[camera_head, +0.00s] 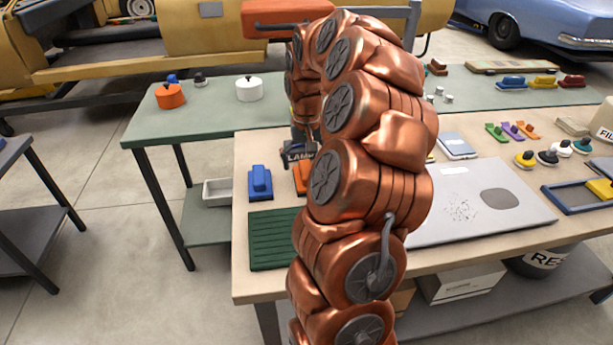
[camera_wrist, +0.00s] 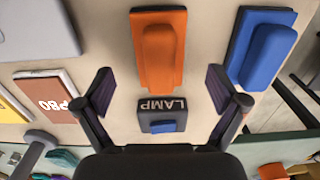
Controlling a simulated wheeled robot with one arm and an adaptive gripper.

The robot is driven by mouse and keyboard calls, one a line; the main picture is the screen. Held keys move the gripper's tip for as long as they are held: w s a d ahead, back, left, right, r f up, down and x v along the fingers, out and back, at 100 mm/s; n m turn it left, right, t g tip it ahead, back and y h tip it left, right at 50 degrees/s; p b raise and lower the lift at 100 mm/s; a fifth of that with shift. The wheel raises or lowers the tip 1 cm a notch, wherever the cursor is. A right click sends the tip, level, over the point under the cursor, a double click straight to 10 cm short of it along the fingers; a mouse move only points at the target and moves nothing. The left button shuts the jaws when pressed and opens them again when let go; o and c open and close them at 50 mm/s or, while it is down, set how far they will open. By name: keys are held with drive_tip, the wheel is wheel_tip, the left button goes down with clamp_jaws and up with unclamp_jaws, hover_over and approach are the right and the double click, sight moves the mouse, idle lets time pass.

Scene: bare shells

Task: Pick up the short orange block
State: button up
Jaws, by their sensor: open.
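An orange block (camera_wrist: 158,50) with a raised rounded ridge lies on the light tabletop in the wrist view. In the head view only a sliver of the orange block (camera_head: 300,180) shows beside my arm, which hides the rest. My gripper (camera_wrist: 160,90) is open and empty above the table. Its fingers are spread on either side of the lower end of the orange block and of a dark box marked LAMP (camera_wrist: 162,115). I cannot tell the height of the fingers above the table.
A blue block (camera_wrist: 262,48) of similar form lies right of the orange one. A brown box marked P80 (camera_wrist: 52,92) lies to the left. In the head view a green ribbed mat (camera_head: 272,240) lies at the table's near left, and a grey board (camera_head: 450,225) right of my arm.

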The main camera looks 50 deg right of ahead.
sight(306, 168)
drive_tip(key=shift+w+d+f+p, duration=0.1)
drive_tip(key=shift+f+p, duration=0.45)
drive_tip(key=shift+f, duration=1.75)
drive_tip(key=c, duration=1.3)
drive_tip(key=shift+w+r+b, duration=0.1)
drive_tip(key=shift+r+b, duration=0.2)
drive_tip(key=shift+r, duration=0.5)
drive_tip(key=shift+r+b, duration=0.3)
drive_tip(key=shift+r, duration=0.65)
drive_tip(key=s+a+b, duration=0.1)
drive_tip(key=s+a, duration=0.1)
drive_tip(key=s, duration=0.2)
drive_tip(key=s+a+r+b, duration=0.1)
drive_tip(key=s+a, duration=0.1)
drive_tip(key=s, duration=0.3)
drive_tip(key=s+a+b, duration=0.1)
drive_tip(key=s+a, duration=0.2)
drive_tip(key=s, duration=0.2)
drive_tip(key=shift+s+r, duration=0.25)
